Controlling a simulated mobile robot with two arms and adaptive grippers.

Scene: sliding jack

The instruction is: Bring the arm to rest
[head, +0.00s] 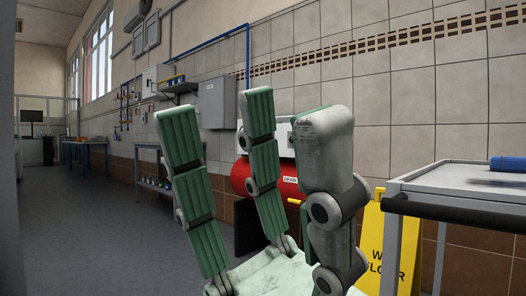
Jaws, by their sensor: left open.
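My left gripper (250,150) fills the lower middle of the head view, close to the camera. Its fingers point up and stand wide apart, two with ribbed green pads facing the camera and one showing its worn grey back. It is open and I see nothing between the fingers. Its palm is at the bottom edge, and the rest of the arm is out of the picture. My right gripper is not in view. I see no jack that I can make out.
A grey metal cart (455,178) with a blue object (507,163) on top stands close at the right. A yellow wet-floor sign (388,245) and a red tank (285,183) are behind the gripper. A shelf bench (152,184) lines the wall. The floor (105,235) at left is clear.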

